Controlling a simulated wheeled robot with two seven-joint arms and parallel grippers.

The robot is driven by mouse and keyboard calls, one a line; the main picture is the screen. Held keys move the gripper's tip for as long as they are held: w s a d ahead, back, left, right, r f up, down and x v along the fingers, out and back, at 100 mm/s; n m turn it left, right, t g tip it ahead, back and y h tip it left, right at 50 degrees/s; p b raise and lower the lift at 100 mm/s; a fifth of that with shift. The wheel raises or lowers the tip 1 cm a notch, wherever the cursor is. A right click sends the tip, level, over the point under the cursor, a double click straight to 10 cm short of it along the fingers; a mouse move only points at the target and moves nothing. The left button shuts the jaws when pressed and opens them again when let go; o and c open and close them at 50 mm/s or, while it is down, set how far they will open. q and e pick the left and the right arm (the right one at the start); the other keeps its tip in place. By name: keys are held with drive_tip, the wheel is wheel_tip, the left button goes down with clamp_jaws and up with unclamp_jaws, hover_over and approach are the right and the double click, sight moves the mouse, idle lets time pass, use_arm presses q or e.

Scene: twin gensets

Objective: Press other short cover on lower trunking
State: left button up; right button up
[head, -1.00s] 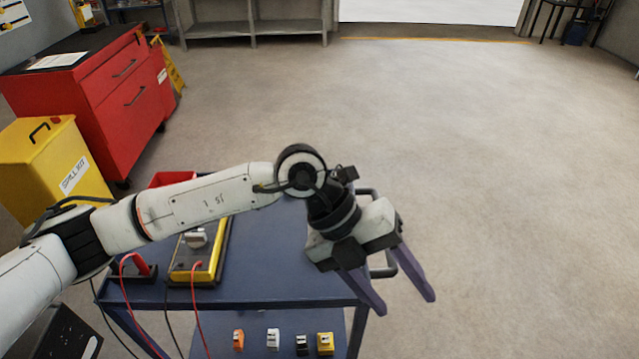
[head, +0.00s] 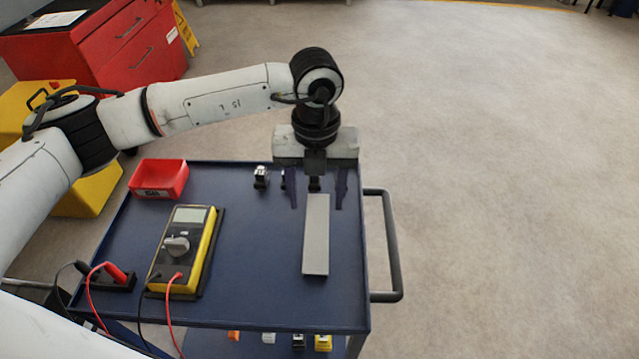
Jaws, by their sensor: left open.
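A short grey cover (head: 316,236) lies lengthwise on the right part of the blue cart top. My left gripper (head: 317,200) is open above the cart, near the far end of the cover, with its two dark fingers pointing down on either side of it. Whether the fingers are level with the cover cannot be told. The lower trunking is not in view. My right gripper is not in view.
The blue cart (head: 255,290) also carries a yellow multimeter (head: 187,252) with leads, a red bin (head: 158,178) and a small block (head: 261,178). Several small parts sit on its lower shelf. A handle (head: 392,240) sticks out right. Floor (head: 510,150) is free there.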

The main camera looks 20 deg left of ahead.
sight(317, 230)
use_arm(q)
wheel_tip(317, 230, down, 8)
drive_tip(key=b, duration=0.4)
drive_tip(key=shift+f+b, duration=0.1)
drive_tip(key=shift+b, duration=0.25)
drive_tip(key=shift+f+b, duration=0.45)
drive_tip(key=shift+f, duration=0.1)
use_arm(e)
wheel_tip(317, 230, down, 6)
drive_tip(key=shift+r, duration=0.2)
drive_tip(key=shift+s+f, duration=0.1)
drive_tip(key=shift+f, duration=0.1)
use_arm(q)
drive_tip(key=shift+c, duration=0.2)
